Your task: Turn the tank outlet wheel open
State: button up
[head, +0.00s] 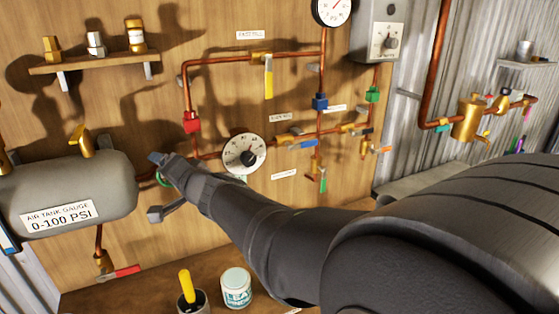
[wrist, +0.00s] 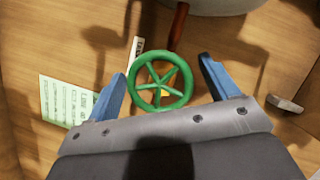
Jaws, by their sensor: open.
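The green tank outlet wheel (wrist: 158,83) is a spoked ring in the middle of the wrist view. My gripper (wrist: 163,70) is open, with one blue finger to the left of the wheel and one to the right. Gaps show between the fingers and the rim, and I cannot tell how far the fingertips reach in depth. In the head view a green arc of the wheel (head: 161,181) shows beside my gripper (head: 160,164), and my arm hides the rest. The grey tank (head: 105,171) is to the left, with a copper pipe running from it.
A round gauge (head: 244,153) and copper pipes with coloured valves are on the wooden wall to the right. A grey bracket (head: 165,211) sticks out below my gripper. A shelf (head: 95,63) holds fittings above. A bench (head: 140,291) below carries a tin (head: 235,288).

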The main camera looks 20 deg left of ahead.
jog(key=v, duration=1.6)
jog(key=shift+s+a, duration=0.1)
jog(key=s+a+r+m+y, duration=0.4)
jog(key=s+r+m+y, duration=0.1)
jog(key=s+r, duration=0.1)
notch_tip(320, 180, down, 9)
jog(key=d+m+t+h, duration=0.3)
jog(key=m+t+h, duration=0.35)
jog(key=m, duration=1.05)
jog(key=x, duration=1.7)
jog(key=shift+a+f, duration=0.25)
jog(key=shift+a, duration=0.05)
jog(key=shift+c, duration=0.2)
jog(key=c, duration=0.9)
